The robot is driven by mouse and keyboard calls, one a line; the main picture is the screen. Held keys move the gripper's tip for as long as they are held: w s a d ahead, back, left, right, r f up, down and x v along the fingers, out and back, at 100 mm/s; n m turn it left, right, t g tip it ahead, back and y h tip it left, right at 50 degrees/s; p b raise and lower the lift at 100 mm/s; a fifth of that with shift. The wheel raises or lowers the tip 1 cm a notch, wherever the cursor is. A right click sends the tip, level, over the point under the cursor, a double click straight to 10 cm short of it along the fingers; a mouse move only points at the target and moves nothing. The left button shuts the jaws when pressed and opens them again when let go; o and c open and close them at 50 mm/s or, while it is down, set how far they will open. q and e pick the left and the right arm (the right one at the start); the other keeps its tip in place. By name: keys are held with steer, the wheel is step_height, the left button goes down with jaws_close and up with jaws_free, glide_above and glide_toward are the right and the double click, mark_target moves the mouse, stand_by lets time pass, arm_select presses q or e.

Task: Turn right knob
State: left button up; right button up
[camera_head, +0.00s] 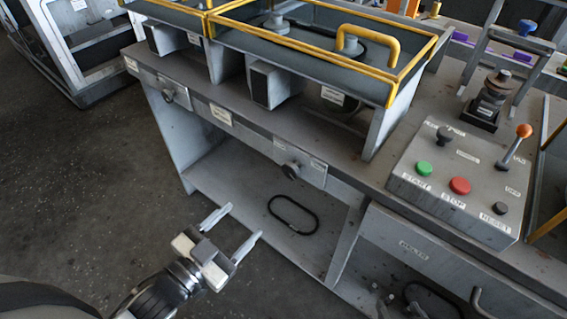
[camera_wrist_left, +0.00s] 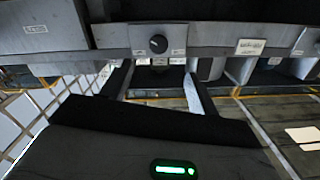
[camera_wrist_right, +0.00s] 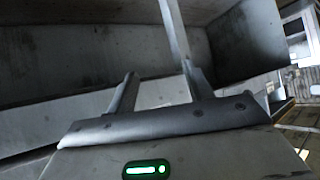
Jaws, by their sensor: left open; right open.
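The right knob (camera_head: 291,171) is a dark round knob on a grey plate on the bench's front rail. It also shows in the left wrist view (camera_wrist_left: 158,44), beyond and roughly between the fingers. A similar left knob (camera_head: 167,95) sits further left on the same rail. My left gripper (camera_head: 243,222) is open and empty, in front of and below the right knob, apart from it; its fingers also show in the left wrist view (camera_wrist_left: 158,78). My right gripper (camera_wrist_right: 160,70) is open and empty in the right wrist view, facing grey panels; I cannot make it out in the head view.
A control box with a green button (camera_head: 424,168), a red button (camera_head: 460,186) and an orange-tipped lever (camera_head: 516,144) stands on the bench at right. Yellow-railed trays (camera_head: 280,40) sit on top. A black belt loop (camera_head: 293,214) lies on the lower shelf. The floor at left is clear.

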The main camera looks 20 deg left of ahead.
mark_target(289, 173)
arm_select(q)
steer(key=x, duration=1)
steer(key=r+p+x, duration=0.1)
steer(key=x, duration=0.4)
steer(key=shift+w+d, duration=0.25)
steer(key=shift+w, duration=0.1)
steer(key=c, duration=1)
